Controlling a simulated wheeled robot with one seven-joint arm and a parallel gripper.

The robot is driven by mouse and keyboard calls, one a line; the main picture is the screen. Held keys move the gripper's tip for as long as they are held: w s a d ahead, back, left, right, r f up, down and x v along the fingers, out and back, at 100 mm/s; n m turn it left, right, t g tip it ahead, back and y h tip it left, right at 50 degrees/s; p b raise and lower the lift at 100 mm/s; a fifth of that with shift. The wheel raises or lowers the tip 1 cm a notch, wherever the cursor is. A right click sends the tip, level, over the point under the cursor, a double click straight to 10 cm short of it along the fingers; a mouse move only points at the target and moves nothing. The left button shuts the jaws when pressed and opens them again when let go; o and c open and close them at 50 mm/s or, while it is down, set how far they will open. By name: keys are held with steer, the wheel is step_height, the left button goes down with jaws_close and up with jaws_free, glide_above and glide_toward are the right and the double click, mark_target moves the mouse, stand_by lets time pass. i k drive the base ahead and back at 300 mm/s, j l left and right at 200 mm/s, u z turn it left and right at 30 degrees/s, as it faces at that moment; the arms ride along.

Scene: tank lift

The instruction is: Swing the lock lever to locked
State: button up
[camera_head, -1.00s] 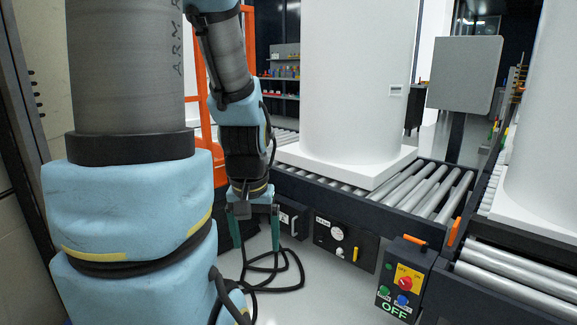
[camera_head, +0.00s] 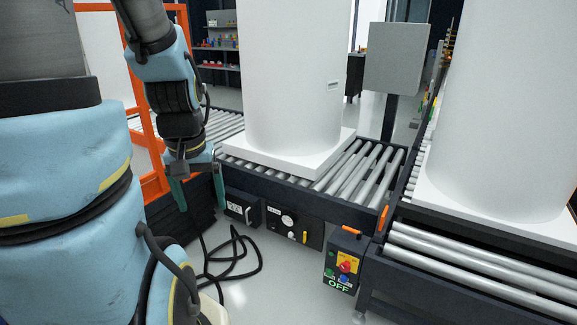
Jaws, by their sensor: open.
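I cannot tell for certain which part is the lock lever. An orange lever (camera_head: 383,218) stands tilted at the corner between the two conveyors. A short yellow handle (camera_head: 305,238) sits on the black front panel (camera_head: 284,229), beside a round white dial. An orange bar (camera_head: 351,230) lies on top of the control box (camera_head: 345,262), which has red, green and blue buttons and reads OFF. My gripper (camera_head: 198,190) hangs left of these panels with its green fingers pointing down, apart, open and empty. It appears clear of all the levers.
A large white tank (camera_head: 290,90) on a square white base stands on the roller conveyor (camera_head: 365,170). A second white tank (camera_head: 505,110) stands at the right. A black cable (camera_head: 232,262) lies coiled on the floor below my gripper. An orange frame (camera_head: 152,180) stands at the left.

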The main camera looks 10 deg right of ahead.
mark_target(359, 233)
steer(key=i+l, duration=0.9)
